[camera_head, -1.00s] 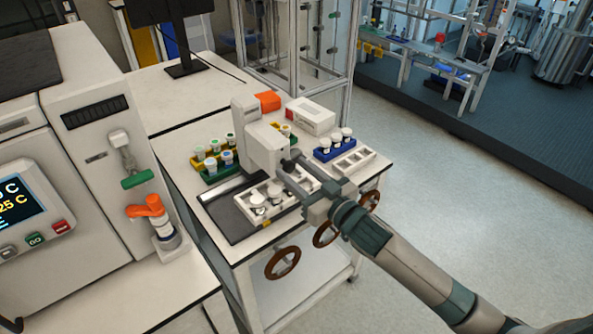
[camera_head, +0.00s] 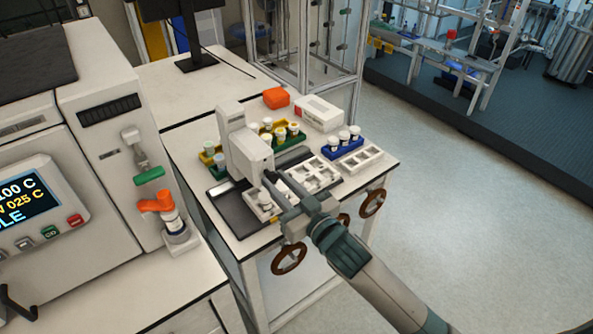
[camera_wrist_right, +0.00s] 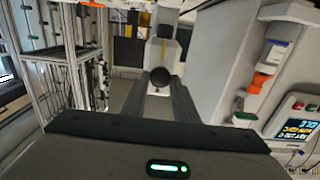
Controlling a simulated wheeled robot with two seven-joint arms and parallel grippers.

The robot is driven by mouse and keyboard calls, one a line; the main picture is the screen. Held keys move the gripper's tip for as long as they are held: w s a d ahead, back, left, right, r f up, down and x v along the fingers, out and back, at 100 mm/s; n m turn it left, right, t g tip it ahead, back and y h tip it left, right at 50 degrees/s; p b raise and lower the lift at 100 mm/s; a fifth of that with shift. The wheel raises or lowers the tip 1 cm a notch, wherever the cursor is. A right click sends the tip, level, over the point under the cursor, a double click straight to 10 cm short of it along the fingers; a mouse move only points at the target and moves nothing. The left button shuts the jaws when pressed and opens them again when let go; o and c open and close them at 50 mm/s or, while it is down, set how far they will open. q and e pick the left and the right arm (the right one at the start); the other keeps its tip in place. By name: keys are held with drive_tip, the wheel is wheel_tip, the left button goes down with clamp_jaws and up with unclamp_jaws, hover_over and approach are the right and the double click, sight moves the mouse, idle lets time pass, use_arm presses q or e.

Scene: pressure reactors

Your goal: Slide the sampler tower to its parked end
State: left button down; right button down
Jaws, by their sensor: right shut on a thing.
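The white sampler tower (camera_head: 232,138) stands upright toward the left part of its dark base (camera_head: 238,218) on the bench. It also shows upright in the right wrist view (camera_wrist_right: 163,54), with a round dark knob (camera_wrist_right: 160,77) on its front between my fingers. My right gripper (camera_head: 275,181) reaches in from the lower right and is shut on this knob. In the head view the fingers hide most of the knob. My left gripper is not in view.
White racks (camera_head: 315,176) sit right of the tower. A blue vial rack (camera_head: 344,152), a white box (camera_head: 319,113) and an orange block (camera_head: 276,98) lie behind. Green and yellow vial racks are partly hidden by the tower. A large instrument (camera_head: 100,150) stands left.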

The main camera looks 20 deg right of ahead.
drive_tip(key=s+a, duration=0.2)
drive_tip(key=a, duration=0.5)
drive_tip(key=shift+s+a+p, duration=0.15)
drive_tip(key=shift+s+p, duration=0.15)
drive_tip(key=shift+p, duration=0.15)
drive_tip(key=c, duration=1.5)
unclamp_jaws()
drive_tip(key=shift+o, duration=0.3)
drive_tip(key=shift+a, duration=0.2)
drive_tip(key=shift+s+d, duration=0.15)
drive_tip(key=shift+d, duration=0.05)
drive_tip(key=b+v, duration=0.3)
drive_tip(key=v, duration=1.4)
drive_tip(key=shift+a, duration=0.1)
